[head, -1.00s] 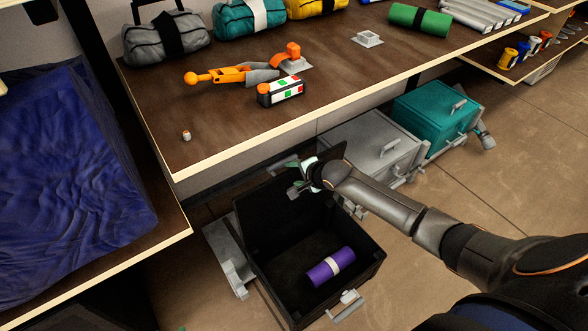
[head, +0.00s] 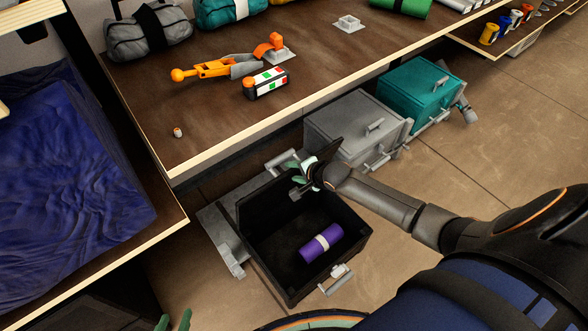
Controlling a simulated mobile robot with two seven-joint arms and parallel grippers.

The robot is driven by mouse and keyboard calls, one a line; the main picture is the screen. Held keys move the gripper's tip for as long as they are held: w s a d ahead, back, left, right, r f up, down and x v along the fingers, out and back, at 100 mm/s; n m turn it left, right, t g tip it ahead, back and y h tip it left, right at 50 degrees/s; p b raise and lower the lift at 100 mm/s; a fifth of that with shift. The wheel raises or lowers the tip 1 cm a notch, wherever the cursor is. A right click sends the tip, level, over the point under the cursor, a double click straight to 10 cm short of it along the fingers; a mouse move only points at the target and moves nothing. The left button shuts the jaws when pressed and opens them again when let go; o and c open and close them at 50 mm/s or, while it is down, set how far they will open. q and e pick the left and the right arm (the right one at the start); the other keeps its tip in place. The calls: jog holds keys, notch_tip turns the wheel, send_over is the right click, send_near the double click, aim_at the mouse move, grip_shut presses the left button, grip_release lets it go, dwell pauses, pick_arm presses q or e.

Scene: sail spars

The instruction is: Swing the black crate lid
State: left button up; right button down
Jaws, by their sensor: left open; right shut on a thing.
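The black crate (head: 335,262) stands open on the floor below the bench. Its black lid (head: 262,208) is raised at the crate's far left side. My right gripper (head: 301,184) is shut at the lid's upper far part; the exact grip point is small and partly hidden by the gripper. A purple roll with a pale band (head: 308,252) lies inside the crate. Only the green tips of my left gripper (head: 172,322) show at the bottom edge, open and apart from the crate.
The bench (head: 215,125) overhangs just beyond the crate. A grey crate (head: 345,125) and a teal crate (head: 420,88) stand to the right, both closed. A bed-like shelf with blue cloth (head: 70,180) is at left. Floor at right is free.

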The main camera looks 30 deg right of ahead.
jog(key=shift+s+d+r+p, duration=0.25)
jog(key=shift+s+r+p, duration=0.05)
jog(key=shift+r+p, duration=0.1)
jog(key=shift+s+d+f+p, duration=0.1)
jog(key=shift+s+f+p, duration=0.1)
jog(key=shift+s+p, duration=0.5)
jog(key=shift+s+d+f+p, duration=0.1)
jog(key=shift+s+f+p, duration=0.15)
jog(key=shift+s, duration=0.75)
jog(key=shift+s+d+f+p, duration=0.15)
jog(key=shift+s+p, duration=0.4)
jog(key=shift+s, duration=0.3)
jog(key=shift+a, duration=0.1)
jog(key=shift+s+d+f+p, duration=0.1)
jog(key=shift+s+f+p, duration=0.25)
jog(key=shift+s, duration=0.55)
jog(key=shift+s+d+f+p, duration=0.1)
jog(key=shift+s+f+p, duration=0.15)
jog(key=shift+s, duration=0.6)
jog(key=shift+s+d+f+p, duration=0.1)
jog(key=shift+s+f+p, duration=0.25)
jog(key=shift+s, duration=0.55)
jog(key=c, duration=0.7)
grip_release()
jog(key=shift+o, duration=0.2)
